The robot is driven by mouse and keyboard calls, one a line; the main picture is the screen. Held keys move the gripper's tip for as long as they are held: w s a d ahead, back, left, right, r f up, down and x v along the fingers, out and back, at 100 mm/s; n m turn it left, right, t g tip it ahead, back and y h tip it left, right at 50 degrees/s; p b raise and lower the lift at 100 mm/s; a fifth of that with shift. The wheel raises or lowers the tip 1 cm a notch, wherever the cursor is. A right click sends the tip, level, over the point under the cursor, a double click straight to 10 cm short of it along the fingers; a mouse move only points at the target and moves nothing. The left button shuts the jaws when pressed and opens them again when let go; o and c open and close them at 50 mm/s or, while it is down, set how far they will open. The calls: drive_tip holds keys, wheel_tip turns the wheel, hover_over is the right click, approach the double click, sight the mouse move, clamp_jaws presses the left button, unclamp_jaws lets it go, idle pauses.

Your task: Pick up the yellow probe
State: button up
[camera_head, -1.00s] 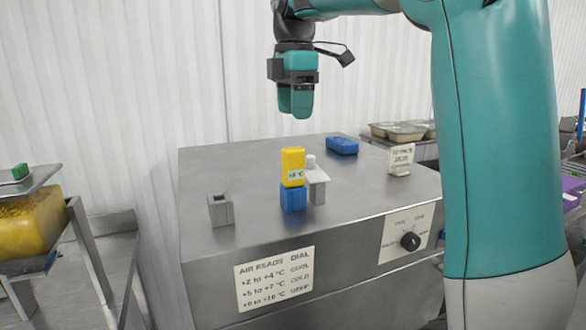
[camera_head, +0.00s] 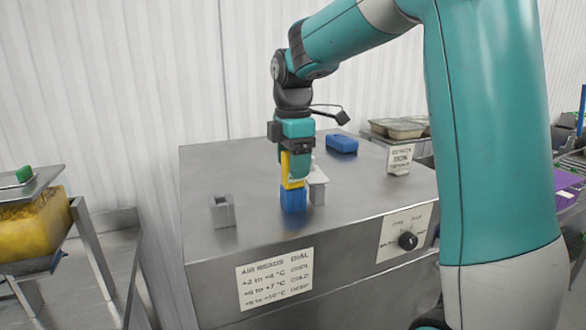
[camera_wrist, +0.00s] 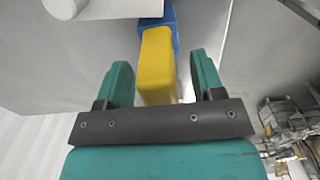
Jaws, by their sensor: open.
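The yellow probe (camera_head: 285,166) stands upright in a blue holder (camera_head: 293,199) on the steel cabinet top. My gripper (camera_head: 297,178) is lowered beside it and hides much of the probe in the head view. In the wrist view the yellow probe (camera_wrist: 157,62) lies between the two open teal fingers of my gripper (camera_wrist: 160,78), with a gap on each side. The blue holder (camera_wrist: 173,22) shows beyond it.
A small pale stand (camera_head: 317,187) is close on the right of the holder. A grey open holder (camera_head: 222,211) is at the left, and a blue block (camera_head: 341,144) lies behind. A sign (camera_head: 400,158) stands at the right. A dial (camera_head: 407,240) is on the cabinet front.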

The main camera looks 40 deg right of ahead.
drive_tip(key=c, duration=1.1)
drive_tip(key=shift+r, duration=0.1)
